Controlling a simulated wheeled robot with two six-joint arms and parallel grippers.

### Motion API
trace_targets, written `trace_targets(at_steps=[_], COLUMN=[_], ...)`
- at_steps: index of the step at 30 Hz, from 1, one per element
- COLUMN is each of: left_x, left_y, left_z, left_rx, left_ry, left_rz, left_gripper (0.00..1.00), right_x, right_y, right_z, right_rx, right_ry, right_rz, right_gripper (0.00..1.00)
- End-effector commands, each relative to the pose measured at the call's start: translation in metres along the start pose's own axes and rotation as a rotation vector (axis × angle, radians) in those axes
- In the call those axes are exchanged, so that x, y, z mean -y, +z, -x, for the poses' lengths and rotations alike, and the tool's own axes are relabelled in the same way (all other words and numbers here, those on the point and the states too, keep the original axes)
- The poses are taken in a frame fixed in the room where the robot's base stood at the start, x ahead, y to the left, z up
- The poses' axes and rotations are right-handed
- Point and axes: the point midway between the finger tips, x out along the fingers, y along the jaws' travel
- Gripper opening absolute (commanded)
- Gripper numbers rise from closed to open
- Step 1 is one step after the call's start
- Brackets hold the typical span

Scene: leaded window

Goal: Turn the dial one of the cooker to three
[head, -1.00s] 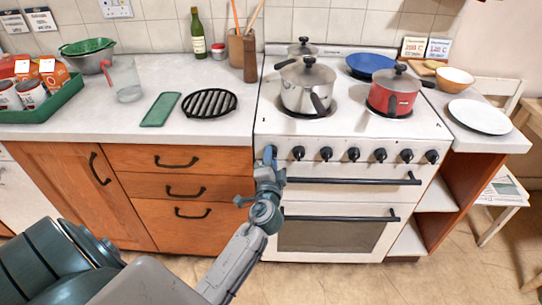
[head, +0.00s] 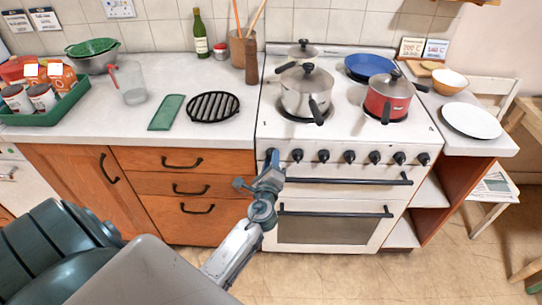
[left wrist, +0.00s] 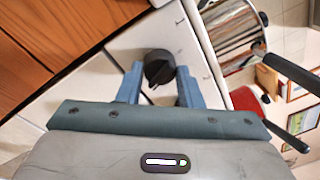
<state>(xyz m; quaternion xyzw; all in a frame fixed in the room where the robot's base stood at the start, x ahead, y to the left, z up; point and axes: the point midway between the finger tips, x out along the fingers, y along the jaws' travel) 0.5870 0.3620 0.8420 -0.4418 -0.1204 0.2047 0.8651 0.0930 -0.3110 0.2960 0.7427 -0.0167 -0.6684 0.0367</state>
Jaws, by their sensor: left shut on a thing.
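The cooker (head: 345,228) is white, with a row of several black dials along its front panel. My left gripper (head: 271,157) is at the left end of this row, its fingers around the leftmost dial, which is mostly hidden in the head view. In the left wrist view this dial (left wrist: 159,68) is round and black and sits between the two blue fingers of my left gripper (left wrist: 160,88), which is shut on it. The numbers around the dial are too small to read. My right gripper is not in view.
The oven handle (head: 345,181) juts out below the dials. A black trivet (head: 213,107) lies on the left worktop. The floor in front is clear.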

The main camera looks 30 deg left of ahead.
Motion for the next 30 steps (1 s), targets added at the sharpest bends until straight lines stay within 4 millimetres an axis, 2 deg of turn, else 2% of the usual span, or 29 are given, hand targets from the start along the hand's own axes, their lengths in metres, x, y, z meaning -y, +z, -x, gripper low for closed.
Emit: trace_targets(at_steps=[3, 13, 30], left_x=[0.003, 0.002, 0.001], left_y=[0.002, 0.002, 0.001], left_z=[0.000, 0.000, 0.000], left_rx=[-0.007, -0.020, -0.024], left_ry=[0.004, 0.012, 0.015], left_rz=[-0.098, -0.299, -0.381], left_gripper=[0.10, 0.10, 0.10], right_x=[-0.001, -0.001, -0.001], right_y=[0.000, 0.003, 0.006], right_z=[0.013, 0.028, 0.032], right_rx=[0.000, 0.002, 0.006], right_ry=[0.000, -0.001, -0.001], right_rz=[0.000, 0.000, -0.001], right_gripper=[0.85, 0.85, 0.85])
